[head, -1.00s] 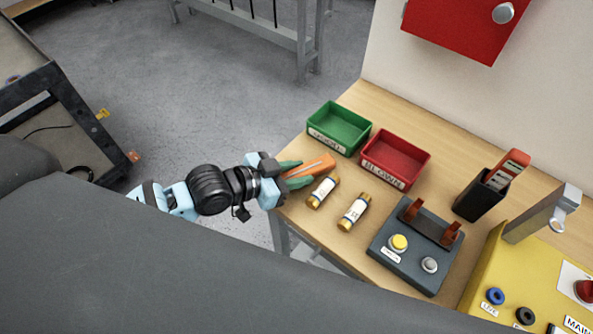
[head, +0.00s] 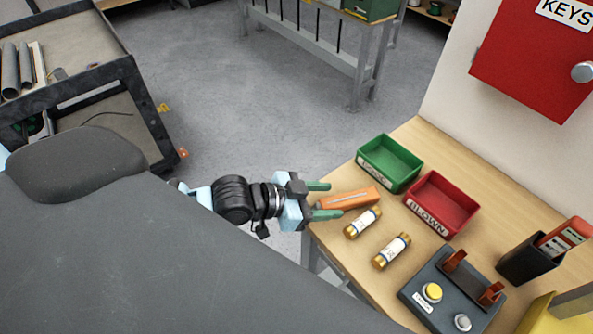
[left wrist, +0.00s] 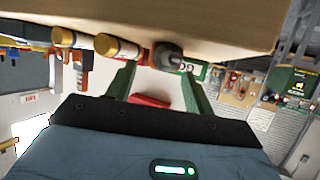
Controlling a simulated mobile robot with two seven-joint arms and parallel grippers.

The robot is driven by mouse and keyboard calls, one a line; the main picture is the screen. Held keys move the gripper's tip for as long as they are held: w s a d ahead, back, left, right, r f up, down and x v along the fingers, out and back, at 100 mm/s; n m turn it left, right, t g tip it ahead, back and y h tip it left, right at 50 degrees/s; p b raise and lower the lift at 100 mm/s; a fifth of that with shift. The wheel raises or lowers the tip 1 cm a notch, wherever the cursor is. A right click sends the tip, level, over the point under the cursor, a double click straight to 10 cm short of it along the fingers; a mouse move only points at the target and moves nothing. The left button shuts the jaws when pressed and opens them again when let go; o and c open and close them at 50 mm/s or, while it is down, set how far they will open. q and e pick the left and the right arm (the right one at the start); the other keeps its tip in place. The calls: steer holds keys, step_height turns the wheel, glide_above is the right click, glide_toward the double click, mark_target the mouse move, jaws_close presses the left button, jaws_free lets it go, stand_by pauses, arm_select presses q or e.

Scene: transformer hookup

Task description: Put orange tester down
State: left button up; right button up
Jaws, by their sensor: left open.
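The orange tester (head: 348,198) lies on the wooden bench near its left edge, in front of the green bin. My left gripper (head: 322,200) is open at the bench edge, its green fingers spread on either side of the tester's near end. In the left wrist view the gripper (left wrist: 165,85) shows two parted green fingers with nothing clamped between them. A dark rounded end, probably the tester's (left wrist: 168,54), shows at the bench surface just beyond the fingers. My right gripper is not in view.
Two fuses (head: 363,223) (head: 391,251) lie right beside the tester. A green bin (head: 390,163) and a red BLOWN bin (head: 441,205) stand behind. A grey fuse-holder box (head: 455,292) with buttons and a dark holder (head: 528,258) are to the right. Open floor lies left of the bench.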

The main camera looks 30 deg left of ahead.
arm_select(q)
steer(key=v, duration=0.6)
steer(key=shift+a, duration=0.1)
steer(key=shift+v, duration=1.1)
steer(key=shift+o, duration=0.5)
steer(key=shift+r, duration=0.1)
